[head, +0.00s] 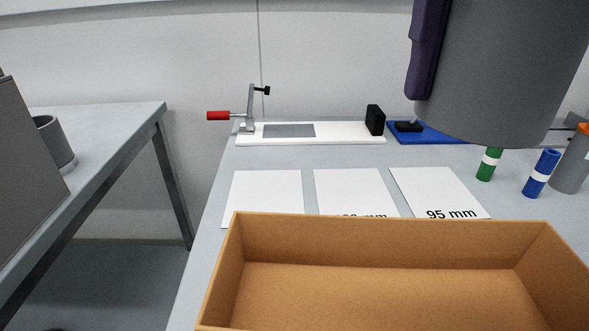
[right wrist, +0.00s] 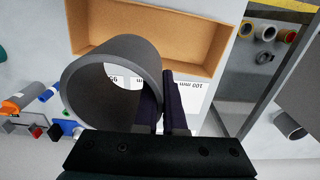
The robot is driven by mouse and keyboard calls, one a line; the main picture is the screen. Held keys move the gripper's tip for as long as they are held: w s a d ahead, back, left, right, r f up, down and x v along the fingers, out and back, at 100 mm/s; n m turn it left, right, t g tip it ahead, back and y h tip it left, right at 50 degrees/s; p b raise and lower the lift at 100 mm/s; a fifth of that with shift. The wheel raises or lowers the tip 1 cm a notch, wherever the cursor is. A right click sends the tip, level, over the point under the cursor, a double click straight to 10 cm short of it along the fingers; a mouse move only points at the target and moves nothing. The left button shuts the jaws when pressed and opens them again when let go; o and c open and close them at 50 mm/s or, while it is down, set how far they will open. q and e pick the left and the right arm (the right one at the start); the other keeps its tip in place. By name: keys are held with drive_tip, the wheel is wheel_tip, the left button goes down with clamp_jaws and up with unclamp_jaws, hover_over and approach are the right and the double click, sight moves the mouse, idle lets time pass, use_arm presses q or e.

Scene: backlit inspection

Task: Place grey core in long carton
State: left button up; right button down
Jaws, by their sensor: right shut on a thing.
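The grey core (head: 505,75) is a wide, thick-walled hollow tube, large at the upper right of the head view. In the right wrist view the core (right wrist: 78,92) shows its open end. My right gripper (right wrist: 162,88) is shut on the core's wall; one dark finger (head: 428,50) shows in the head view. The long carton (head: 390,234) is brown, open-topped and empty where visible, at the front of the table. The core is raised above the table, overlapping the far side of the carton (right wrist: 190,22) in the wrist view. My left gripper is not in view.
White cards (head: 262,195) lie behind the carton. Green (head: 487,165) and blue (head: 541,174) tubes and a grey tube (head: 573,165) stand at right. A clamp fixture (head: 310,138) is at the back.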

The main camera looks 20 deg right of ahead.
drive_tip(key=m+b, duration=0.1)
drive_tip(key=b, duration=0.3)
hover_over(359, 315)
wheel_tip(359, 315, down, 6)
wheel_tip(359, 315, down, 19)
drive_tip(key=shift+f+b, duration=0.15)
drive_tip(key=shift+b, duration=1.05)
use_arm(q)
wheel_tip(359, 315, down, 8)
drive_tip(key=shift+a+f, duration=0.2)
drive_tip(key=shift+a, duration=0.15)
use_arm(e)
drive_tip(key=shift+f, duration=0.15)
drive_tip(key=c, duration=1)
unclamp_jaws()
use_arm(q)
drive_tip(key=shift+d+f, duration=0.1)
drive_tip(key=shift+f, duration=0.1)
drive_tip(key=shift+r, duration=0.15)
